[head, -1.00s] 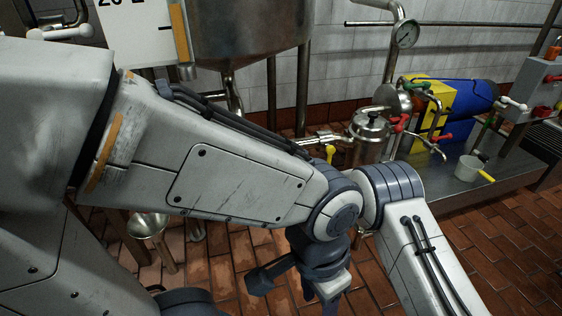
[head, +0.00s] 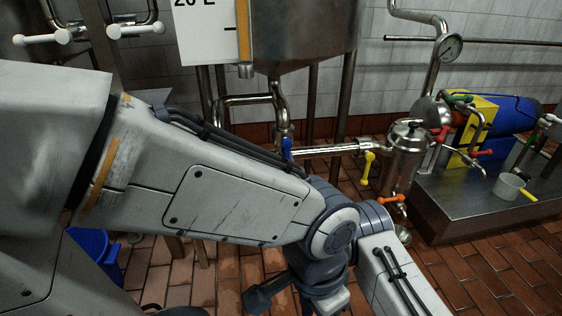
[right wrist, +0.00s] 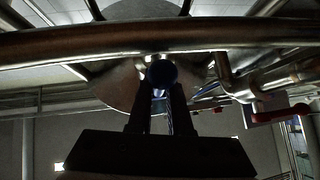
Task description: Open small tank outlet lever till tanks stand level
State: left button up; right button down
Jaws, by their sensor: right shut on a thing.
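A steel tank (head: 304,32) with a 20 L sign (head: 208,25) stands at the top. Under it a pipe carries a blue lever (head: 287,148), whose lower part is hidden behind my arm in the head view. In the right wrist view my right gripper (right wrist: 161,98) is below the tank, with its dark fingers shut on a blue piece (right wrist: 162,74) that looks like this lever. My right fingertips are hidden in the head view. My left gripper is not in view.
A horizontal pipe runs right to a steel vessel (head: 407,155) with a yellow lever (head: 367,168) and an orange lever (head: 388,198). A gauge (head: 450,46) stands above. Brick floor is clear at right.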

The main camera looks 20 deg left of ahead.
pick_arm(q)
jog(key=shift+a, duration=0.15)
pick_arm(e)
jog(key=shift+s+a+f+m+t+h, duration=0.1)
jog(key=shift+s+a+m+t+h, duration=0.1)
jog(key=shift+m+t+h, duration=0.15)
jog(key=c, duration=0.8)
grip_release()
jog(key=shift+w, duration=0.1)
jog(key=shift+c, duration=0.2)
